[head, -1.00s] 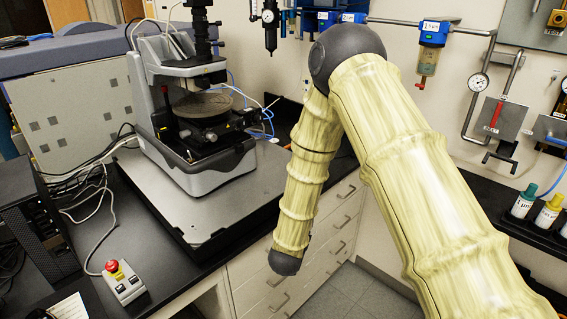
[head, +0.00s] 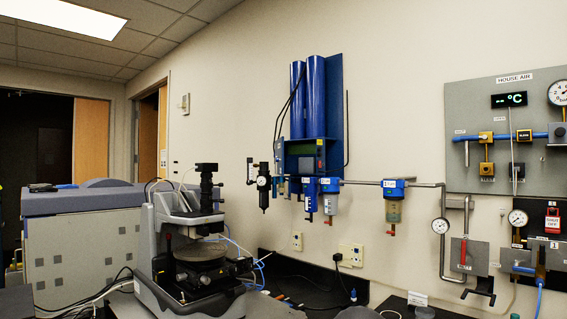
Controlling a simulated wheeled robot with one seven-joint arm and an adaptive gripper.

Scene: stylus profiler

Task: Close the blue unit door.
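A blue unit (head: 305,152) hangs on the back wall right of the profiler. It has two upright blue cylinders (head: 307,97) above a box with a dark front and a small greenish panel. A flat blue board (head: 335,105) stands behind and to the right of the cylinders. I cannot tell which part is the door or how far it stands open. My gripper is not in view.
The stylus profiler (head: 193,255) stands on the bench at lower left, in front of the wall. Blue-topped air filters (head: 393,200) and a pipe run along the wall right of the unit. A grey gauge panel (head: 515,125) is at far right.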

